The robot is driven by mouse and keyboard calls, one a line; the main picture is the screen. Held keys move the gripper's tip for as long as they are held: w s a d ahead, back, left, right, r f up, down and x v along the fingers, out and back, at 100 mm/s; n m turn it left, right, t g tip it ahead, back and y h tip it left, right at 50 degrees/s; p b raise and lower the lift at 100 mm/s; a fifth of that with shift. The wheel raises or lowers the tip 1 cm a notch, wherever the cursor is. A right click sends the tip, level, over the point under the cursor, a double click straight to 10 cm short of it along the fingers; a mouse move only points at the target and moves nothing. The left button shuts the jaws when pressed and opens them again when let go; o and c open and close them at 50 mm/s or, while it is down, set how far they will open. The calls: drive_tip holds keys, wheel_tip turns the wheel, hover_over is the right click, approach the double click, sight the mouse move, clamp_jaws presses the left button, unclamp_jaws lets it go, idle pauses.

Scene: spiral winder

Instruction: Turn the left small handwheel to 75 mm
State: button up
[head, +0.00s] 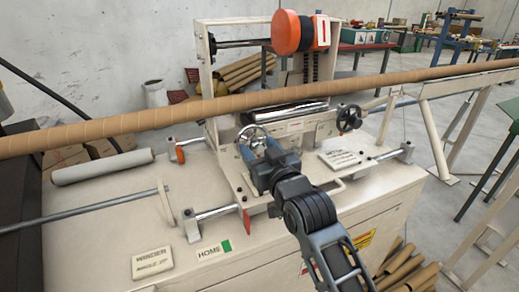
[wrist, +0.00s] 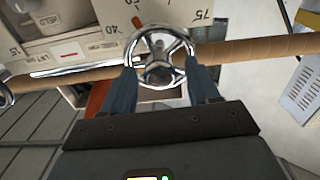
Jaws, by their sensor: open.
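The left small handwheel (head: 251,134) is a chrome spoked wheel on the front of the winder's carriage. It fills the middle top of the wrist view (wrist: 158,66). My gripper (head: 256,148) is right at this wheel. In the wrist view my gripper (wrist: 162,76) has its two blue-grey fingers apart, one at each side of the wheel's lower rim; whether they touch it I cannot tell. Behind the wheel is a cream scale plate (wrist: 100,44) marked 15, 40 and 75. A small red-orange mark shows at the wheel's upper left, near the 40.
A long brown cardboard tube (head: 190,112) runs across the machine behind the wheel. A HOME label (head: 209,250) and a white plate (head: 152,262) are on the front table top.

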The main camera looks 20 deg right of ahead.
drive_tip(key=shift+c, duration=0.2)
drive_tip(key=c, duration=1)
drive_tip(key=shift+m, duration=0.4)
drive_tip(key=m, duration=0.3)
drive_tip(key=shift+m, duration=0.3)
drive_tip(key=m, duration=0.3)
drive_tip(key=shift+m, duration=0.4)
drive_tip(key=m, duration=0.4)
drive_tip(key=shift+f, duration=0.1)
drive_tip(key=shift+d+m, duration=0.1)
drive_tip(key=shift+m, duration=1.7)
